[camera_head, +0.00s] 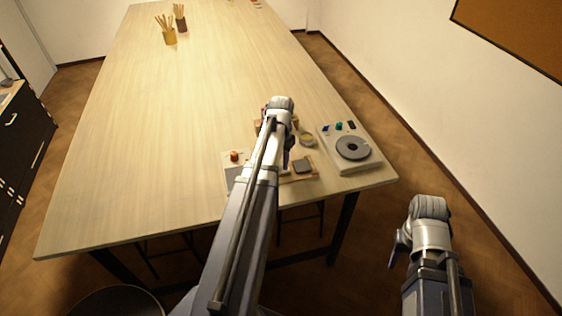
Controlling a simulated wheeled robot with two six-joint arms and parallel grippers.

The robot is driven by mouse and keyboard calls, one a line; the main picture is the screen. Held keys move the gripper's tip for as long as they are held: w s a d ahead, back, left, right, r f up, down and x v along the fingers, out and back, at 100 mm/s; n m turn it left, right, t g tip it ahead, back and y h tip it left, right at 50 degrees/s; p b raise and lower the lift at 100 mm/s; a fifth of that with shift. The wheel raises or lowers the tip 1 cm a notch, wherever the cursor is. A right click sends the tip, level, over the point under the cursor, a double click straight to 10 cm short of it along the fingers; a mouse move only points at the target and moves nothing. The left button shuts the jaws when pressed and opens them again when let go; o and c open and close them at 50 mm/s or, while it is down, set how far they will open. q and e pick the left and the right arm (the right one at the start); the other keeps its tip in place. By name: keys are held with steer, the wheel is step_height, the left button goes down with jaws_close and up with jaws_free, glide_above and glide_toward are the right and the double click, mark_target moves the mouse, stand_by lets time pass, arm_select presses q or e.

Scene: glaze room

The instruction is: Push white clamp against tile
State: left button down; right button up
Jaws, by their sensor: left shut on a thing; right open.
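A dark grey square tile (302,166) lies near the table's front right corner, on a light wooden board (314,173). My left gripper (289,158) reaches down just left of the tile, close to it. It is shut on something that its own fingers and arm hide. I cannot make out the white clamp; it may be behind my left arm or in that gripper. My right gripper (394,252) is open and empty, off the table to the right.
A white base with a grey disc (352,147) and small coloured pieces stands right of the tile. A small round pot (307,139) is behind the tile. A small orange-red item (234,156) lies left of my arm.

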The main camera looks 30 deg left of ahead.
stand_by(0.3)
arm_select(q)
steer(key=shift+w+d, duration=0.65)
steer(key=shift+w, duration=0.15)
steer(key=c, duration=0.7)
jaws_free()
steer(key=shift+o, duration=0.2)
step_height(320, 180, up, 8)
steer(key=p, duration=0.7)
steer(key=shift+p, duration=0.4)
steer(key=shift+f, duration=0.15)
